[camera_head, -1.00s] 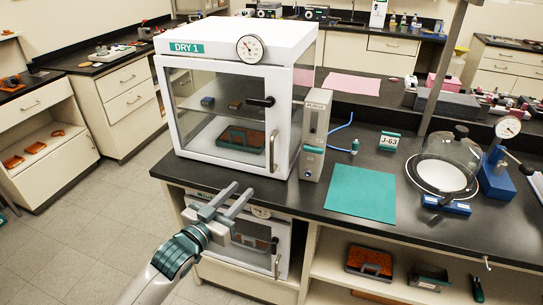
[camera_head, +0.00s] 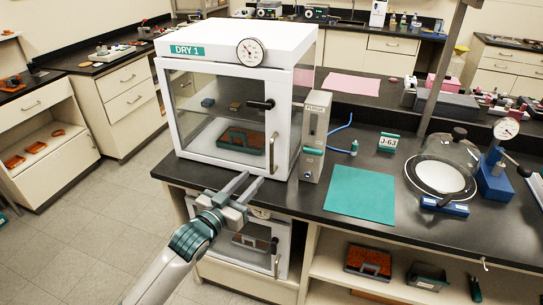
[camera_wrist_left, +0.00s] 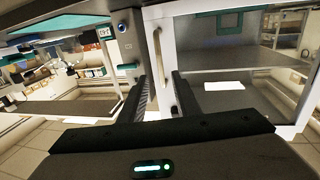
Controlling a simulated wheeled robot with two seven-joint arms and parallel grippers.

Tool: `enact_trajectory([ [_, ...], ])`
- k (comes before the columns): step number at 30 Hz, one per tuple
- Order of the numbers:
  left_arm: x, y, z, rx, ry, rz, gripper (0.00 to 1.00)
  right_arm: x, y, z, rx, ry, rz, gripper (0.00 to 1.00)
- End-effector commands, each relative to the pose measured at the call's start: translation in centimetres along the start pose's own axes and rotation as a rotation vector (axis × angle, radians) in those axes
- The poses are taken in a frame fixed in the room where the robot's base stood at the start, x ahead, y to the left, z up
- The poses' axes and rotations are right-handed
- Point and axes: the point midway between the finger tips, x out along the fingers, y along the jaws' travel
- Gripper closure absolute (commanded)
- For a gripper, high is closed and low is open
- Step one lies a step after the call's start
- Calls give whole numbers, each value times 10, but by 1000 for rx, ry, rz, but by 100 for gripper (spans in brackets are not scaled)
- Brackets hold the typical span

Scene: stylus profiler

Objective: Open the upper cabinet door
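The upper cabinet is a white box labelled DRY 1 (camera_head: 187,49), standing on the dark bench. Its glass-fronted door (camera_head: 225,160) is shut. My left gripper (camera_head: 253,179) is open and empty, just in front of and below the handle's lower end in the head view. In the left wrist view, the handle (camera_wrist_left: 158,52) appears between and beyond the two open fingers (camera_wrist_left: 160,97); I see no contact. My right gripper is not in view.
A lower cabinet (camera_head: 255,250) with its own handle sits under the bench, partly hidden by my left arm. A tall grey unit labelled PURGE (camera_head: 312,135) stands close right of the upper cabinet. A teal mat (camera_head: 361,194) lies farther right. Open floor (camera_head: 90,230) is at left.

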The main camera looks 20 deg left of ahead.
Motion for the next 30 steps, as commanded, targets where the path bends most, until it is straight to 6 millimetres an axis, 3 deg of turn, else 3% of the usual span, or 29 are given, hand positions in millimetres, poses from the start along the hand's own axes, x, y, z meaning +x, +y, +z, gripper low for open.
enact_trajectory([
  [9, 59, 0, -4, 1, 0, -1, 71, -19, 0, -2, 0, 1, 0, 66],
  [18, 105, 0, -3, 1, 0, -1, 71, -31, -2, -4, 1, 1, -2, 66],
  [30, 125, 0, 0, 1, 0, 0, 71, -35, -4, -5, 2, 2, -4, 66],
])
